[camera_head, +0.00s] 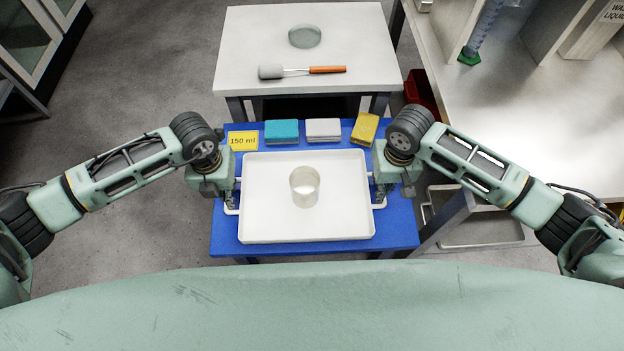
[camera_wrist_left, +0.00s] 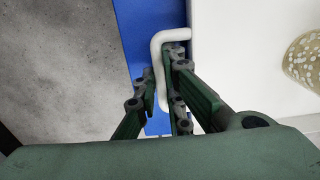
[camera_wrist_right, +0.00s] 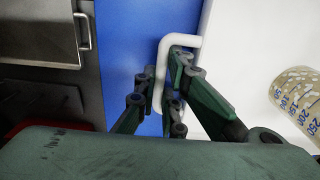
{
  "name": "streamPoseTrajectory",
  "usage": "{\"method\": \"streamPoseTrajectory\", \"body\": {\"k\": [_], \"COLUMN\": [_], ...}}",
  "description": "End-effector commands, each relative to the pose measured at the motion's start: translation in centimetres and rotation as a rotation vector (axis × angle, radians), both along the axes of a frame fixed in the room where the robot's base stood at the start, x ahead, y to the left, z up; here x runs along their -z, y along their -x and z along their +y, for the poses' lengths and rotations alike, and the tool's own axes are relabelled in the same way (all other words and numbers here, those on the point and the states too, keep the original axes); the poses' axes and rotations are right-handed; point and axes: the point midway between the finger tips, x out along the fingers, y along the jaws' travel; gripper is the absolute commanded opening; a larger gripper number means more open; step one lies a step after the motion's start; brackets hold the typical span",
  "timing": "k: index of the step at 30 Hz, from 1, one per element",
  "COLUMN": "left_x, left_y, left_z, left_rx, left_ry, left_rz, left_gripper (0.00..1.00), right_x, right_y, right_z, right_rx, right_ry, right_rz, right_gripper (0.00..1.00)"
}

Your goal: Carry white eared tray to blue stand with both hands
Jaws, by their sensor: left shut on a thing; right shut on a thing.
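The white eared tray (camera_head: 270,222) is level over the blue stand (camera_head: 398,238); whether it touches the top I cannot tell. A clear beaker (camera_head: 304,187) with pale contents stands upright in the tray. My left gripper (camera_head: 232,196) is shut on the tray's left ear, a white bar handle that shows in the left wrist view (camera_wrist_left: 157,62). My right gripper (camera_head: 380,193) is shut on the right ear, which shows in the right wrist view (camera_wrist_right: 163,62). In the right wrist view the beaker (camera_wrist_right: 297,98) shows blue volume marks. The fingers hide part of each ear.
Behind the tray on the stand are a yellow "150 ml" card (camera_head: 243,141), a teal sponge (camera_head: 282,132), a white one (camera_head: 323,130) and a yellow one (camera_head: 364,129).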

Motion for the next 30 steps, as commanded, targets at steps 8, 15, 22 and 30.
{"method": "streamPoseTrajectory", "body": {"k": [8, 15, 22, 30], "left_x": [1.0, 1.0, 0.7, -3.7], "left_y": [0.0, 0.0, -0.1, -0.2], "left_z": [0.1, 0.0, 0.0, 0.0], "left_rx": [0.000, 0.000, 0.000, 0.000], "left_ry": [-0.001, -0.001, 0.000, 0.001], "left_rz": [0.000, 0.000, -0.001, -0.005], "left_gripper": [0.17, 0.28, 0.28, 0.28], "right_x": [1.0, 1.0, 1.0, 1.0], "right_y": [0.0, 0.0, 0.0, 0.0], "right_z": [-0.1, 0.0, 0.0, 0.0], "right_rx": [0.001, 0.000, 0.000, 0.000], "right_ry": [0.001, 0.001, 0.000, 0.000], "right_rz": [0.000, 0.000, 0.000, 0.000], "right_gripper": [0.17, 0.28, 0.28, 0.28]}}
